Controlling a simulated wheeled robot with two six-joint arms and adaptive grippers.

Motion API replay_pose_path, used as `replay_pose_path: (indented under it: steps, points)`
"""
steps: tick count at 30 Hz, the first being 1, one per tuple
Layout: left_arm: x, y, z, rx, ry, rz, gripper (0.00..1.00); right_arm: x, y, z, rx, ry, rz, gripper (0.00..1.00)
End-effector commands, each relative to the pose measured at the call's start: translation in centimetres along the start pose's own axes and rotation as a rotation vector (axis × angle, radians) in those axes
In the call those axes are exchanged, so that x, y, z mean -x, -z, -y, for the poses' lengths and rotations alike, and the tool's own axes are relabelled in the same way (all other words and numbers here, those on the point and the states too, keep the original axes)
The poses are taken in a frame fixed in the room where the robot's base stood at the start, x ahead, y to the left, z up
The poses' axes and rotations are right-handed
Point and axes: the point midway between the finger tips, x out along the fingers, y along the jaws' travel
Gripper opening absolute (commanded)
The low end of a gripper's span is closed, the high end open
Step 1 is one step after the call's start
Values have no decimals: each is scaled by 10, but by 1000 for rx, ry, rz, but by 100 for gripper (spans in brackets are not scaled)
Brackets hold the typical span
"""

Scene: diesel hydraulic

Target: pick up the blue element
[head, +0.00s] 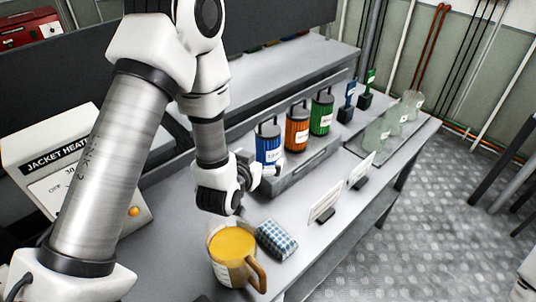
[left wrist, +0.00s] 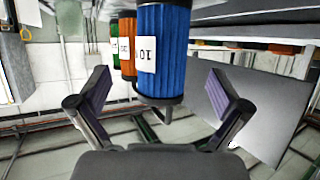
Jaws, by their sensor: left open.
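The blue element (head: 268,148) is a ribbed blue cylinder with a dark cap, a handle on top and a white label. It stands upright at the near end of a grey rack (head: 300,170), beside an orange element (head: 297,130) and a green element (head: 321,113). My left gripper (head: 262,172) is at the blue element's lower near side and partly covers it. In the left wrist view my left gripper (left wrist: 160,95) has its fingers spread wide and empty. The blue element (left wrist: 163,50) appears ahead between them, apart from both fingers. My right gripper is out of view.
A jug of amber liquid (head: 233,245) and a checkered cloth (head: 277,240) are on the bench below my left gripper. Label stands (head: 325,205) line the front edge. A Jacket Heat box (head: 60,160) is at left; glass flasks (head: 376,133) stand on a tray at right.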

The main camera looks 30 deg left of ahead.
Motion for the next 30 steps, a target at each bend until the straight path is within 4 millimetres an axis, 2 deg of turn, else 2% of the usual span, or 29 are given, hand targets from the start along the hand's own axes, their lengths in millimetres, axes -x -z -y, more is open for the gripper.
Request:
replay_pose_path:
  steps: [11, 15, 21, 22, 26, 27, 28, 30]
  points:
    - [-54, 11, 3, 0, 0, -2, 100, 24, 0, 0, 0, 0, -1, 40]
    - [-74, 7, 3, -1, 0, 0, 100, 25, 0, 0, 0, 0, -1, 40]
    - [-76, 6, 3, 0, 0, 0, 100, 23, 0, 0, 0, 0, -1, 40]
    - [-76, 6, 3, 0, 0, 0, 96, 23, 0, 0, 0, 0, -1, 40]
    - [-76, 6, 3, 0, 0, 0, 50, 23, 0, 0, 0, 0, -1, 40]
    - [-76, 6, 3, 0, 0, 0, 36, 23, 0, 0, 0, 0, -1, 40]
    - [-76, 6, 3, 0, 0, 0, 30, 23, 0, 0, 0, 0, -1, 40]
    - [-76, 6, 3, 0, 0, 0, 29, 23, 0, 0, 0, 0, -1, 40]
